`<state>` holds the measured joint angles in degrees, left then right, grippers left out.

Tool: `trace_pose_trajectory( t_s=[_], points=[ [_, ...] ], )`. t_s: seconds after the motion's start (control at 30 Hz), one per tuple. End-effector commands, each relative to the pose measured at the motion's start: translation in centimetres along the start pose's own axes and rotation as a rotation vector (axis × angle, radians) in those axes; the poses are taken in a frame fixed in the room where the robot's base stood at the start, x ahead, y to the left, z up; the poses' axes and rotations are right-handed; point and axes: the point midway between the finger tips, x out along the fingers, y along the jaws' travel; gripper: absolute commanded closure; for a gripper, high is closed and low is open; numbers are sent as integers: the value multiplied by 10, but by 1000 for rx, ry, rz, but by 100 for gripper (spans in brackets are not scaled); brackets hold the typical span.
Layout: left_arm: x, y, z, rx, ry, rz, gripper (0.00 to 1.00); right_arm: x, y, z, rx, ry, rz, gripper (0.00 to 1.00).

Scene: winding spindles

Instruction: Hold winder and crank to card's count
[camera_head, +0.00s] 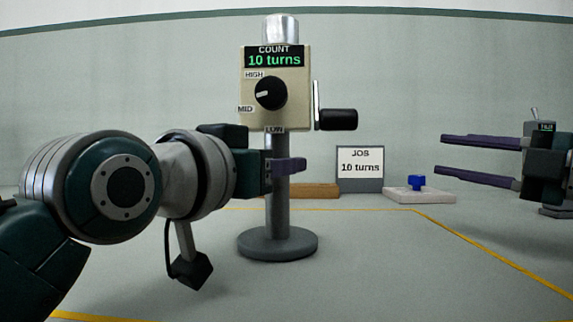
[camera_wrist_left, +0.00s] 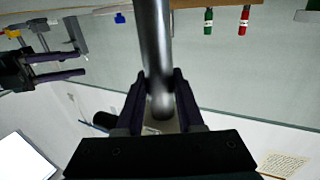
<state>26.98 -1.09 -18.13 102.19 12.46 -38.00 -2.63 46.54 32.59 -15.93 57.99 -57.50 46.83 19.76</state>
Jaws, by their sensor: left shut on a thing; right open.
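The winder (camera_head: 290,95) is a beige box on a grey post (camera_head: 280,207) with a round base, standing upright. Its display reads 10 turns. Its dial pointer faces left, between HIGH and MID. The crank (camera_head: 338,119) sticks out on its right side, with its black handle low. The job card (camera_head: 360,168) behind also reads 10 turns. My left gripper (camera_head: 290,165) is shut on the post below the box; the left wrist view shows a finger on each side of the post (camera_wrist_left: 155,45). My right gripper (camera_head: 475,160) is open and empty, right of the crank and apart from it.
A blue piece (camera_head: 416,182) sits on a white pad (camera_head: 405,196) behind right. A wooden strip (camera_head: 315,190) lies behind the post. Green (camera_wrist_left: 208,22) and red (camera_wrist_left: 244,20) items show in the left wrist view. The front right of the table is clear.

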Motion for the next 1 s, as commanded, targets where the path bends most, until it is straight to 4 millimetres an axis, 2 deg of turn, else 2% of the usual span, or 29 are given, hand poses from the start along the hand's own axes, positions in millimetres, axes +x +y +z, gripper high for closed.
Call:
trace_pose_trajectory(
  t_s=[0.37, 0.4, 0.7, 1.0],
  points=[
    [0, 0, -3, 0, 8, 0, 100, 0, 2, 6, 41, -34, 5, 58],
    [0, 0, -3, 0, 8, 0, 60, 0, 2, 6, 41, -34, 5, 58],
    [0, 0, -1, 0, 3, 0, 28, 0, 2, 6, 40, -32, 4, 58],
    [-3, 0, 0, 0, 1, 0, 28, 0, 2, 6, 40, -32, 5, 58]
  ],
)
